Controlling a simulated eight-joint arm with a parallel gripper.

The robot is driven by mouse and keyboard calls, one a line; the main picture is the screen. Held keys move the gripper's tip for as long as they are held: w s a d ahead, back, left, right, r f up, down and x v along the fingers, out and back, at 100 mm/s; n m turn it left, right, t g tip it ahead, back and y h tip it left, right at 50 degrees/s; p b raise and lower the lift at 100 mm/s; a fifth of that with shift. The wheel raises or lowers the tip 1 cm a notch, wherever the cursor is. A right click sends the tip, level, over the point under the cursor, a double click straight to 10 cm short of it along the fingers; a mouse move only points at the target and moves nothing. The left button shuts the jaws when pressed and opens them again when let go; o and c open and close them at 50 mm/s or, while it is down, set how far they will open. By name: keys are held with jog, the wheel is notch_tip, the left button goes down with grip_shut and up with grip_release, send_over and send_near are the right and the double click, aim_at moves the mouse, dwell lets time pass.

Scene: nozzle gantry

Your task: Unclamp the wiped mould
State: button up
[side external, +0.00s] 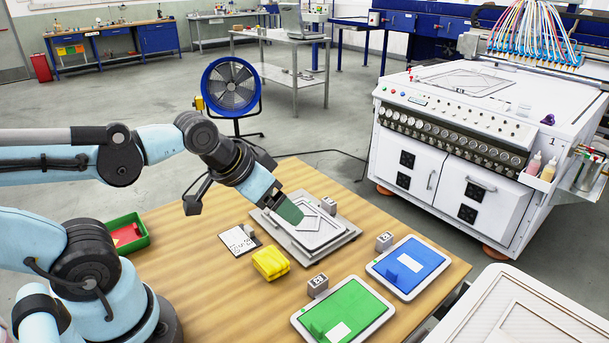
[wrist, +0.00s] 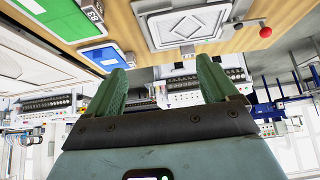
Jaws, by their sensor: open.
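The mould (side external: 334,226) is a light grey square plate with a raised diamond shape, lying flat on a wider grey base on the wooden table. In the wrist view the mould (wrist: 160,38) is at the top, with a small metal piece (wrist: 187,50) at its edge. A red ball knob (wrist: 265,31) is right of it; it may belong to the clamp, but I cannot tell its position. My gripper (side external: 290,210) has green fingers, and in the side view it overlaps the mould's left part. In the wrist view the fingers are wide apart and empty.
A folded yellow cloth (side external: 270,264) and a white card (side external: 240,241) lie left of the mould. Green (side external: 357,300) and blue (side external: 425,262) panels, with small grey blocks, are at front right. A green bin (side external: 139,242) stands at left. Bare table lies between.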

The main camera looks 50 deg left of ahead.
jog(key=shift+w+a+r, duration=0.2)
jog(key=shift+w+a, duration=0.05)
jog(key=shift+w, duration=0.05)
jog(key=c, duration=0.5)
jog(key=shift+g, duration=0.6)
jog(key=w+a+r, duration=0.1)
jog(key=w+a, duration=0.1)
jog(key=w, duration=0.1)
jog(key=w+a+r, duration=0.1)
jog(key=a, duration=0.1)
jog(key=shift+w+r, duration=0.15)
jog(key=shift+r, duration=0.2)
jog(key=c, duration=0.9)
jog(key=shift+m+g, duration=0.4)
jog(key=shift+m, duration=0.1)
jog(key=w+a, duration=0.2)
jog(key=w+a+r, duration=0.1)
jog(key=a, duration=0.1)
jog(key=shift+w+a, duration=0.2)
jog(key=shift+w, duration=0.15)
grip_shut()
jog(key=w+a+f+m+g, duration=0.1)
jog(key=w+a, duration=0.4)
jog(key=a, duration=0.7)
jog(key=shift+w+a+f+h, duration=0.15)
jog(key=shift+w+f+h, duration=0.2)
jog(key=shift+f, duration=0.35)
